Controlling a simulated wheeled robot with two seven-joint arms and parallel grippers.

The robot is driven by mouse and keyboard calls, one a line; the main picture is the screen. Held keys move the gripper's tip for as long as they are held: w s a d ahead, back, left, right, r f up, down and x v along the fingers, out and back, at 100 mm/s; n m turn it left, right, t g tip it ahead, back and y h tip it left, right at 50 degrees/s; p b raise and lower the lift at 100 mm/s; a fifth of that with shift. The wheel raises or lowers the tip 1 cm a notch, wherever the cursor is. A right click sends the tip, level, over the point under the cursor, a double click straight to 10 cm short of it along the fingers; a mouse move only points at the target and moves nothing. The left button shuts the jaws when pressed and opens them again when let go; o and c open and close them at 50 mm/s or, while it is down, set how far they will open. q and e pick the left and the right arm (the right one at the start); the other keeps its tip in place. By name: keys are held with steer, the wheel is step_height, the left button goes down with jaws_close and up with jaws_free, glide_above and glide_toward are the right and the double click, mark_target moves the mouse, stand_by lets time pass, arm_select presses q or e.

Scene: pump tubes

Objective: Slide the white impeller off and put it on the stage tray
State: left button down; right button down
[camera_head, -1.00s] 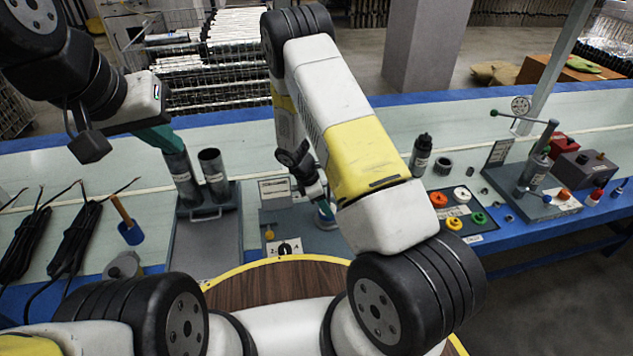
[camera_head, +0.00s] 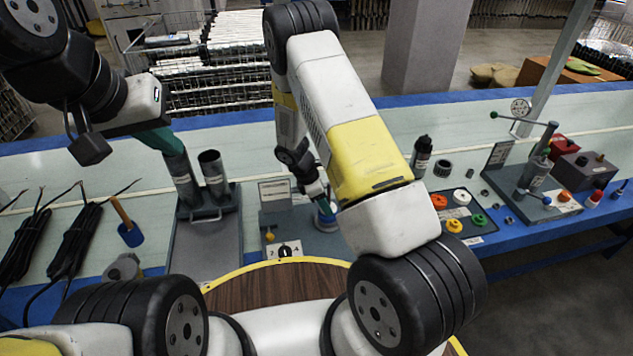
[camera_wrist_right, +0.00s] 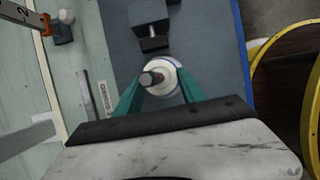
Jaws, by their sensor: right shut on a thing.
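The white impeller (camera_wrist_right: 168,76) is a round white piece around a dark-tipped shaft (camera_wrist_right: 149,79) in the right wrist view. My right gripper (camera_wrist_right: 158,88) has its green fingers on both sides of the impeller and is shut on it. In the head view, my right gripper (camera_head: 325,203) is low at the grey pump fixture (camera_head: 285,222), and the arm partly hides it. My left gripper (camera_head: 163,140) is at the top of a grey tube (camera_head: 181,172); its finger gap is hidden. I cannot tell which tray is the stage tray.
A dark tray (camera_head: 480,227) with orange, white, yellow and green round parts lies right of my right arm. A grey plate (camera_head: 207,250) lies before the two tubes. A black bottle (camera_head: 421,158) and a lever press (camera_head: 538,175) stand farther right.

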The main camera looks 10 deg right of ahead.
step_height(320, 180, up, 14)
steer(key=shift+r, duration=0.2)
stand_by(2.2)
